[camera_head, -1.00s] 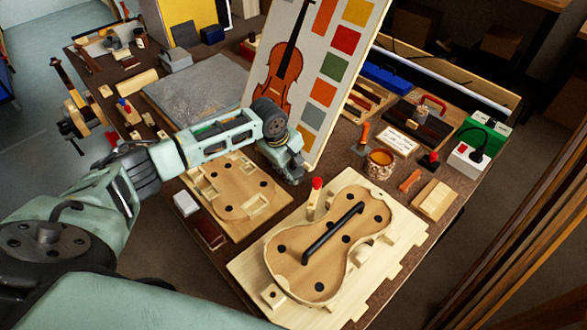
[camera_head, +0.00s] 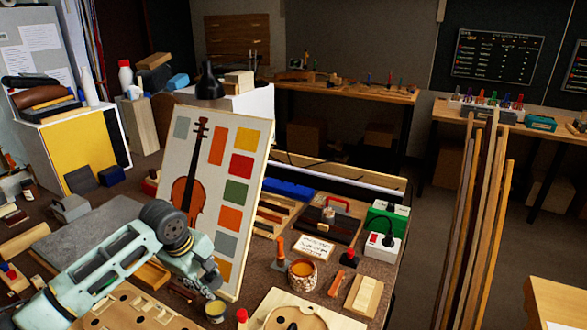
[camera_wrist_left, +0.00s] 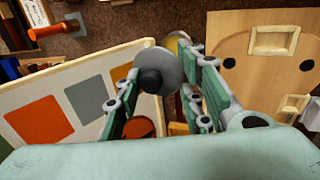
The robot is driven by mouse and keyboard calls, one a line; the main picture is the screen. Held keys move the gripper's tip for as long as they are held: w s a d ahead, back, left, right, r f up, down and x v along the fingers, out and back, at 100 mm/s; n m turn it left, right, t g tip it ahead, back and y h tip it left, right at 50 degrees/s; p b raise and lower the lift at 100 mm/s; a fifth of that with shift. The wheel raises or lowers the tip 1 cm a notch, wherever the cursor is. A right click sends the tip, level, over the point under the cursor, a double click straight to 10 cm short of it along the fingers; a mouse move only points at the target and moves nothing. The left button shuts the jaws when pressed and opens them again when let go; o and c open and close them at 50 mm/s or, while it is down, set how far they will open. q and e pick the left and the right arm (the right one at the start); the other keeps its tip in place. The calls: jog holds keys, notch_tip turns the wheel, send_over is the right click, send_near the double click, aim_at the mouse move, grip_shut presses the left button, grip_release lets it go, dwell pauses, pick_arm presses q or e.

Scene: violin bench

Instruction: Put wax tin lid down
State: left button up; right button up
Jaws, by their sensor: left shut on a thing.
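My left gripper (camera_head: 208,284) hangs in front of the lower edge of the colour-chart board in the head view. In the left wrist view my left gripper (camera_wrist_left: 166,70) is shut on a round grey lid with a black knob, the wax tin lid (camera_wrist_left: 163,62). The lid is held between the fingertips, with its knob towards the camera. A small round tin (camera_head: 215,311) with yellowish contents stands just below the gripper in the head view. In the wrist view the tin (camera_wrist_left: 176,42) shows partly behind the lid. The gap between lid and tin is unclear. My right gripper is not in view.
The colour-chart board (camera_head: 225,185) with a violin picture leans right behind the gripper. A wooden violin mould (camera_wrist_left: 262,75) lies close by on the bench. A jar (camera_head: 302,275), a wooden block (camera_head: 363,296) and a grey slab (camera_head: 85,237) stand around.

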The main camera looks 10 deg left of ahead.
pick_arm(q)
jog(key=s+d+r+m+g, duration=0.1)
jog(key=s+d+r+m, duration=0.1)
jog(key=s, duration=0.5)
jog(key=s+d+r+m+g+h, duration=0.1)
jog(key=s+d+r+m, duration=0.2)
jog(key=s+d+m, duration=0.2)
jog(key=s+d+r+m+g+h, duration=0.1)
jog(key=s+d+r+m, duration=0.2)
jog(key=s+m, duration=0.4)
jog(key=s, duration=0.3)
jog(key=shift+d+r, duration=0.15)
jog(key=shift+d, duration=0.15)
